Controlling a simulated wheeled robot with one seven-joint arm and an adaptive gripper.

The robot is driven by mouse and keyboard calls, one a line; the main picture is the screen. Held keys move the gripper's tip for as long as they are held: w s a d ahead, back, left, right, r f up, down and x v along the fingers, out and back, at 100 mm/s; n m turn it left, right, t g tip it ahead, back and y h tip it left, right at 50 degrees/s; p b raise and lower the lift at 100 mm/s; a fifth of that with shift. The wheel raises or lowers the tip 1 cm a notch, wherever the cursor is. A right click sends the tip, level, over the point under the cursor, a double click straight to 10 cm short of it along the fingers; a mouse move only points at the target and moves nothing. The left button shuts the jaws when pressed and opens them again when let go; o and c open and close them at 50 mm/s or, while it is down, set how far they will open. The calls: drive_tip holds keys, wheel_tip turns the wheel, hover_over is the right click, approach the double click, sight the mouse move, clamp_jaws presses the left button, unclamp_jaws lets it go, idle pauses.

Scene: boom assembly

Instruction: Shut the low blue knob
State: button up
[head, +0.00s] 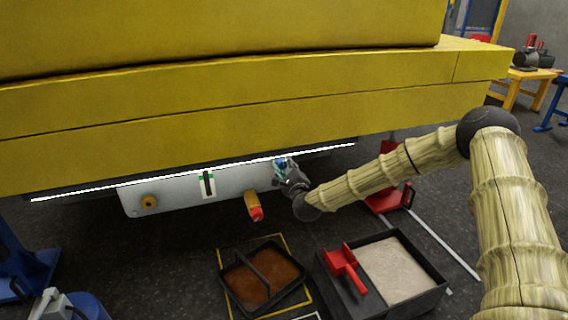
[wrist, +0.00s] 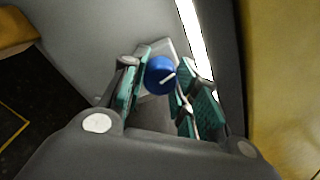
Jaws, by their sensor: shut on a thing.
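In the head view my gripper (head: 284,168) is at the panel's right end, just below the white light strip. There it mostly hides the knob.
The yellow boom (head: 230,110) hangs low above the arm. A red-tipped orange handle (head: 254,206) and a brass fitting (head: 149,202) are on the panel. On the floor below are a tray of brown grit (head: 240,291) and a black sand box (head: 436,284) with a red scoop (head: 345,268).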

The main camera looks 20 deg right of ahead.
drive_tip(key=n+p, duration=0.4)
drive_tip(key=n, duration=0.3)
drive_tip(key=shift+a+r+n, duration=0.1)
drive_tip(key=shift+n, duration=0.2)
drive_tip(key=n+p, duration=0.2)
drive_tip(key=n, duration=0.1)
drive_tip(key=shift+n+y+p, duration=0.3)
drive_tip(key=shift+n, duration=0.1)
drive_tip(key=n+p, duration=0.2)
drive_tip(key=n, duration=0.1)
drive_tip(key=shift+n, duration=0.3)
drive_tip(key=n+p, duration=0.3)
drive_tip(key=n, duration=0.2)
drive_tip(key=shift+n, duration=0.3)
drive_tip(key=n, duration=0.1)
drive_tip(key=n+p, duration=0.1)
drive_tip(key=n, duration=0.2)
drive_tip(key=shift+f+p, duration=0.25)
drive_tip(key=shift+p, duration=0.05)
drive_tip(key=shift+n, duration=0.3)
drive_tip(key=shift+s, duration=0.1)
drive_tip(key=o, duration=1)
drive_tip(key=shift+o, duration=0.2)
